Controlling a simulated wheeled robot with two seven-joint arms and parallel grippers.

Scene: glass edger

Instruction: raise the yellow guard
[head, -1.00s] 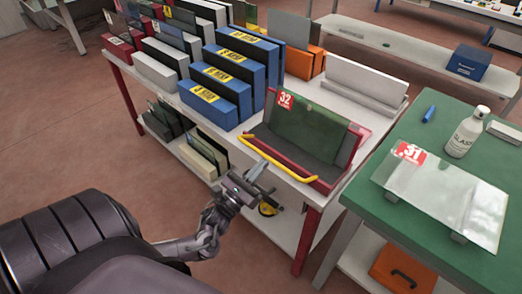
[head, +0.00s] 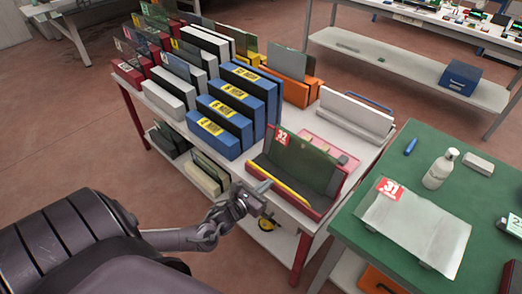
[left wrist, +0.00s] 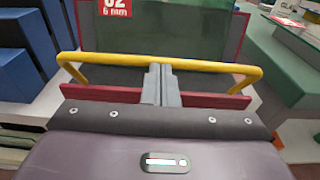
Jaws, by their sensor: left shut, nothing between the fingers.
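The yellow guard (head: 286,190) is a bar along the front of a red and grey rack (head: 322,201). A dark green glass pane (head: 305,160) with a red 32 label leans in this rack. In the left wrist view the guard (left wrist: 108,61) spans the rack front, with its two ends bent down. My left gripper (head: 266,186) is shut and empty in front of the rack. In the left wrist view its fingertips (left wrist: 160,67) overlap the middle of the bar; I cannot tell whether they touch it. My right gripper is out of view.
Blue slotted blocks (head: 219,127) stand left of the rack on the white table (head: 180,125). A green-topped table (head: 345,232) at right holds a pane (head: 415,226) labelled 31, a white bottle (head: 440,168) and a blue marker (head: 411,146). Open floor lies at left.

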